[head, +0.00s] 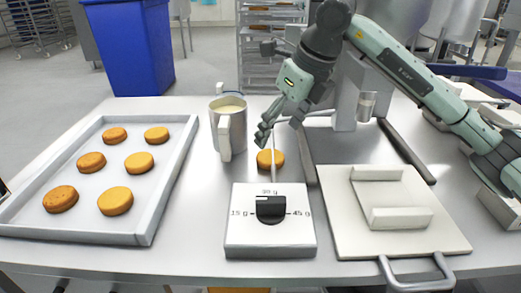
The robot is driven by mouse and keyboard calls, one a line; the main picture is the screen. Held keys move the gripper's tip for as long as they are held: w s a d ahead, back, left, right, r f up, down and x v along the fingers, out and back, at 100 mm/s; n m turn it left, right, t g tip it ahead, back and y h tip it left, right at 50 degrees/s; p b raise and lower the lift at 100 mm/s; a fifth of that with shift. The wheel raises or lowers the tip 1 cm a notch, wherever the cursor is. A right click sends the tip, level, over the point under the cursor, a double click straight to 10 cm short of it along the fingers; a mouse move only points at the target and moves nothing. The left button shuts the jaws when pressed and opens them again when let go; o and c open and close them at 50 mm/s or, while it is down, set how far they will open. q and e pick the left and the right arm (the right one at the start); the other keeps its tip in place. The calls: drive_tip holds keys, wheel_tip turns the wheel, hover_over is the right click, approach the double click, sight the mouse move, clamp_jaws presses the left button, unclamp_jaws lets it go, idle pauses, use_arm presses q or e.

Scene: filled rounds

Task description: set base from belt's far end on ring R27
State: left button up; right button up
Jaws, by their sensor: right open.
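A round golden-brown base (270,159) lies on the table behind the dial box, below a thin upright rod or nozzle. My right gripper (273,128) is open and empty, pointing down just above and behind this base; I see no contact. Several similar bases, one of them (115,201) at the front, lie apart in a grey tray (174,182) at the left. I cannot make out any ring marked R27. A belt cannot be told for certain; two dark rails (406,152) run back at the right. My left gripper is not in view.
A metal jug (229,127) with pale contents stands left of my right gripper. A dial box (270,240) marked 15, 30 and 45 g stands at the front. A pale board (350,225) with a metal handle lies right of it. Bare table lies between tray and box.

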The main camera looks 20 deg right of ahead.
sight(272, 153)
drive_tip(key=shift+a+f, duration=0.1)
drive_tip(key=shift+f, duration=0.45)
drive_tip(key=x, duration=0.4)
drive_tip(key=shift+s+f+p, duration=0.2)
drive_tip(key=shift+f+p, duration=0.15)
drive_tip(key=shift+w+a+f, duration=0.1)
drive_tip(key=shift+w+f, duration=0.15)
drive_tip(key=shift+f, duration=0.2)
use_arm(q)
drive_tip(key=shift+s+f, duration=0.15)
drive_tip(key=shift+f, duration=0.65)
use_arm(e)
drive_tip(key=c, duration=0.9)
